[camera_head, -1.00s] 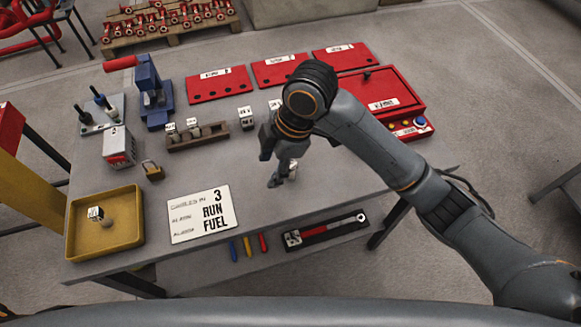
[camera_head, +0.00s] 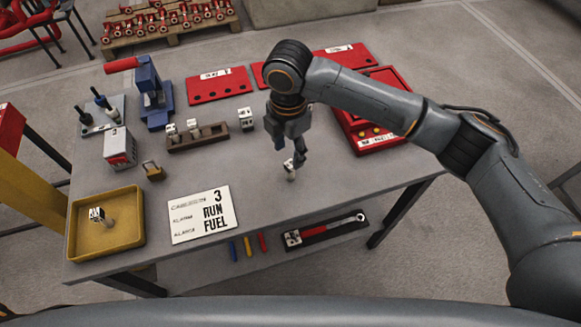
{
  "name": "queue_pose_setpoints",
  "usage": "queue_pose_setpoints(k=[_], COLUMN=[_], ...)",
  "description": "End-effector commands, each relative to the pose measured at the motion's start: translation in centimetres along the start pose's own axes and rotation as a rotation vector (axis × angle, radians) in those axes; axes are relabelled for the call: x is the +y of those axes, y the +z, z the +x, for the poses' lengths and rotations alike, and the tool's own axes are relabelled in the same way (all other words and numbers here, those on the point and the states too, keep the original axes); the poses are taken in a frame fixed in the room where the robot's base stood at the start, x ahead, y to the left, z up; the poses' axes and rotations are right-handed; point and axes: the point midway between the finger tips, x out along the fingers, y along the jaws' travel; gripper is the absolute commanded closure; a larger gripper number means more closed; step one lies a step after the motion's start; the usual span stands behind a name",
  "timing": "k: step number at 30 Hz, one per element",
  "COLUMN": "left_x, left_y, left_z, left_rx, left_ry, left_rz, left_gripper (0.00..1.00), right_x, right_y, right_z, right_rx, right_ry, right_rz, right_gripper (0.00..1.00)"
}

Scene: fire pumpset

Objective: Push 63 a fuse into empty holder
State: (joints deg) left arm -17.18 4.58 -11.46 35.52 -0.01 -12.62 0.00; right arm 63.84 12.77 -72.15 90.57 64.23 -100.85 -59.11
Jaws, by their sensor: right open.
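My right gripper (camera_head: 293,165) points down over the table right of the middle, its fingers apart. A small pale thing (camera_head: 291,173) shows at its fingertips; I cannot tell if it is a fuse or whether it is touched. White fuse-like blocks (camera_head: 193,125) sit in a brown rack (camera_head: 184,144) left of the gripper. Another white block (camera_head: 246,118) stands just right of the rack. One more (camera_head: 97,214) lies in the yellow tray (camera_head: 123,246) at the front left. A red panel box (camera_head: 371,141) is partly hidden behind my right arm. I cannot make out an empty holder. My left gripper is out of view.
Red plates (camera_head: 219,84) lie along the back. A blue press (camera_head: 152,95), a white-and-red box (camera_head: 119,149) and a padlock (camera_head: 153,170) stand at left. A sign (camera_head: 201,214) lies in front. The table (camera_head: 245,185) is bare between sign and gripper.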

Motion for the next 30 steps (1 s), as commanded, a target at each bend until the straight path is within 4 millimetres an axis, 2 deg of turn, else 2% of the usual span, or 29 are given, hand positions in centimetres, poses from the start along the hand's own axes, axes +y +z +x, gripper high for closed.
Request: queue_pose_setpoints(k=[5, 12, 15, 23, 30], left_x=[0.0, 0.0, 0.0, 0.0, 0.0], left_y=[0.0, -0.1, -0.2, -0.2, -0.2], left_z=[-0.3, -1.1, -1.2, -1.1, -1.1], left_rx=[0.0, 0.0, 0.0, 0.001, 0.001], left_ry=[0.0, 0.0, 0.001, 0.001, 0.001], left_rz=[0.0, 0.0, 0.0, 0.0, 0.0], left_gripper=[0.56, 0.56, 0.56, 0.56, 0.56], right_x=[-0.1, -0.3, -0.2, -0.2, -0.2], right_y=[0.1, 0.3, 0.3, 0.3, 0.3], right_z=[1.1, 4.6, 5.5, 5.8, 5.7], right_rx=[0.0, 0.001, 0.0, -0.001, -0.001], right_ry=[-0.001, 0.0, 0.001, 0.003, 0.003], right_rz=[0.0, 0.001, 0.0, -0.001, 0.0], right_gripper=[0.51, 0.51, 0.51, 0.51, 1.0])
